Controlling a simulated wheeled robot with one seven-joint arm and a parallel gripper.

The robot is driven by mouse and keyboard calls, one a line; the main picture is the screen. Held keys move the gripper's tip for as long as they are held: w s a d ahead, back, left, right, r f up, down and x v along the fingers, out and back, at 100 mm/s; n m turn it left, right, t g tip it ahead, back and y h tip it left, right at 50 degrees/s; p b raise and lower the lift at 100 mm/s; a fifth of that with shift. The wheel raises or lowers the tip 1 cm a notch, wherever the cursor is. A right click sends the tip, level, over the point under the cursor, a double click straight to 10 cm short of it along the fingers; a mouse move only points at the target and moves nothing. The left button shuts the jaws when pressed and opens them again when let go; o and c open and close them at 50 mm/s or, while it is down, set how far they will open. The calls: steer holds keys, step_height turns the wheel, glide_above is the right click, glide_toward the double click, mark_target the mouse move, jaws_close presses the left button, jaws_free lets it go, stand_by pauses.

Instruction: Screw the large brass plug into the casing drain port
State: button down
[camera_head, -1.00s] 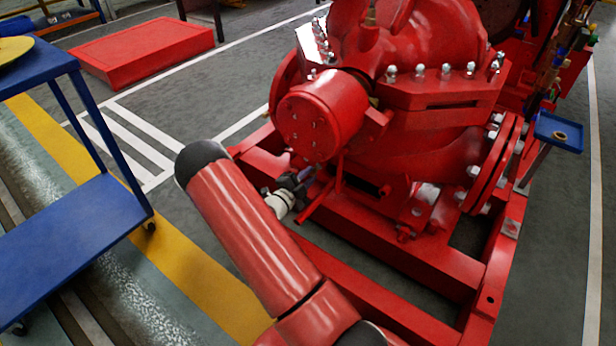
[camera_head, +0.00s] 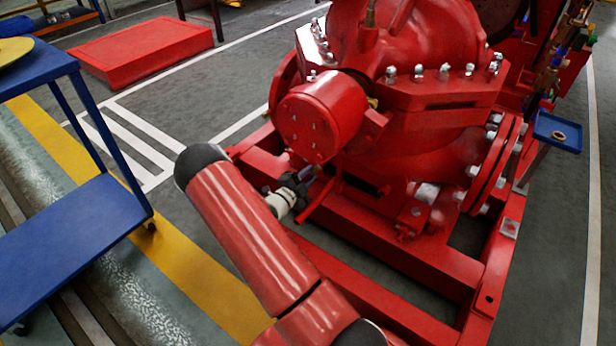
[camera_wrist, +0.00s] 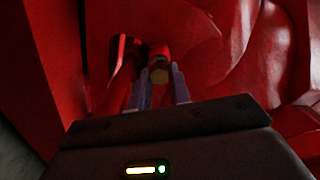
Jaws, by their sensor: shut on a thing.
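In the wrist view, my gripper (camera_wrist: 161,86) is shut on the brass plug (camera_wrist: 159,74), with one finger on each side of it. The plug's dull brass end faces the camera. Its far end meets or lies just in front of a short red boss (camera_wrist: 159,53) on the casing; I cannot tell how deep it sits. In the head view, my gripper (camera_head: 308,174) is low beside the red pump casing (camera_head: 410,165), below the round red end housing (camera_head: 322,115). The plug and the drain port cannot be made out there.
A red pipe or rib (camera_wrist: 123,72) runs close to the left of my fingers. Red base frame rails (camera_head: 400,245) lie below and around my wrist. A blue cart (camera_head: 75,225) stands at the left. A small blue tray (camera_head: 558,131) is at the far right.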

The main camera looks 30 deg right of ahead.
steer(key=shift+x, duration=0.8)
stand_by(0.6)
steer(key=m, duration=1.3)
steer(key=shift+m, duration=0.3)
steer(key=m, duration=0.8)
steer(key=shift+m, duration=1.2)
